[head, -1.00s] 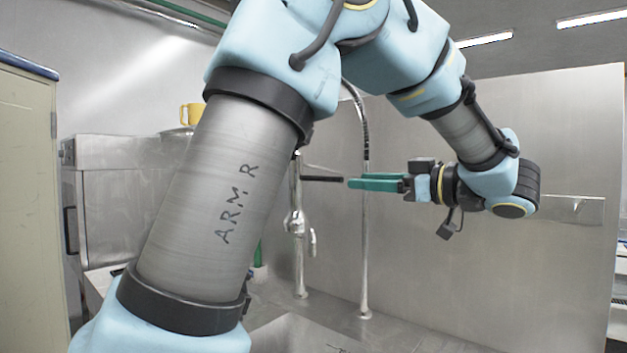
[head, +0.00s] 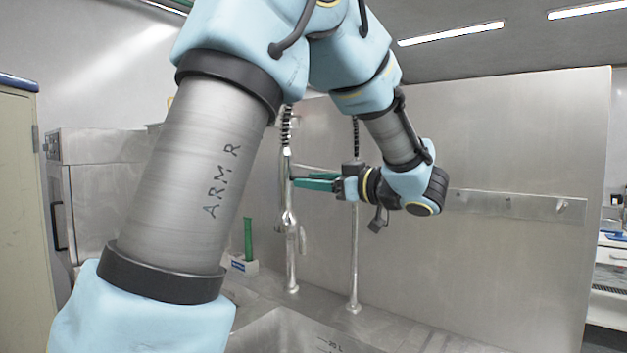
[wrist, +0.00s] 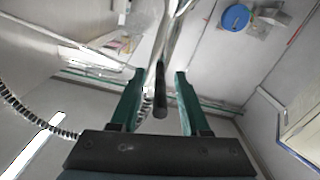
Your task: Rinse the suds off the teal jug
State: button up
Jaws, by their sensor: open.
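I cannot make out the teal jug in any view. My gripper (head: 303,182) is level and open, its two green fingers reaching left to the upright metal spray tap (head: 290,215) above the sink. In the wrist view my gripper (wrist: 160,74) has a dark grip or lever (wrist: 160,100) of the tap between its fingers, with gaps on both sides. The sink basin (head: 285,335) shows only in part at the bottom of the head view. No suds are visible.
A second metal pole (head: 354,255) stands right of the tap. A green upright item (head: 248,240) and a small white box (head: 244,267) are behind my arm. A steel wall (head: 500,270) with a hook rail (head: 505,204) closes the back. A coiled hose (wrist: 25,115) hangs nearby.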

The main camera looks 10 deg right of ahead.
grip_shut()
dwell(1.3)
